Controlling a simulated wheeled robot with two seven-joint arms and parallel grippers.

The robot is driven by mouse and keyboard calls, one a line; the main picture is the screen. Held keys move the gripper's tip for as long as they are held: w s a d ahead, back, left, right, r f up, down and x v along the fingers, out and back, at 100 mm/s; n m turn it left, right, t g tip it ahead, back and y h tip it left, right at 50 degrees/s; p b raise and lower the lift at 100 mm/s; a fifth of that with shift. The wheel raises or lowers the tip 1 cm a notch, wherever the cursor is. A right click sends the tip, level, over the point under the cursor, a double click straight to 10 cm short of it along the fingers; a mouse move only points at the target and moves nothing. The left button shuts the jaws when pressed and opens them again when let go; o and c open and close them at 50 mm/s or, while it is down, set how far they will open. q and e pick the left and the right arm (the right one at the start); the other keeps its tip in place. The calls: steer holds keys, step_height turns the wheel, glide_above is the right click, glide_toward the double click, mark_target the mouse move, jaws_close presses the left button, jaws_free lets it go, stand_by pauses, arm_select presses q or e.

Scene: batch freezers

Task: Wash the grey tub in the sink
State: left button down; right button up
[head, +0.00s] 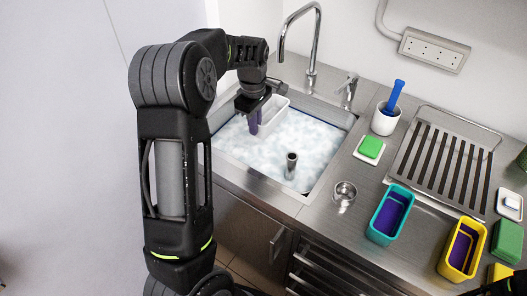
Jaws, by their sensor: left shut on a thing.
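The grey tub (274,115) is pale and rectangular. It hangs at the back left of the sink (334,106), at or just above the foamy water. My left gripper (255,118) is shut on the tub's near left side, and its fingers and wrist hide part of it. I cannot tell whether the tub's underside touches the foam. Only a dark piece, perhaps of my right arm, shows at the bottom right corner; its gripper is not seen.
A tall tap (316,40) arches behind the sink, and a standpipe (291,164) rises from the foam. To the right are a white pot with a blue-handled brush (385,122), a green sponge (371,147), a drying rack (437,160), a teal tub (390,213) and a yellow tub (462,248).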

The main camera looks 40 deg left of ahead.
arm_select(q)
step_height(320, 180, up, 2)
steer(key=shift+p, duration=0.8)
steer(key=shift+r, duration=0.55)
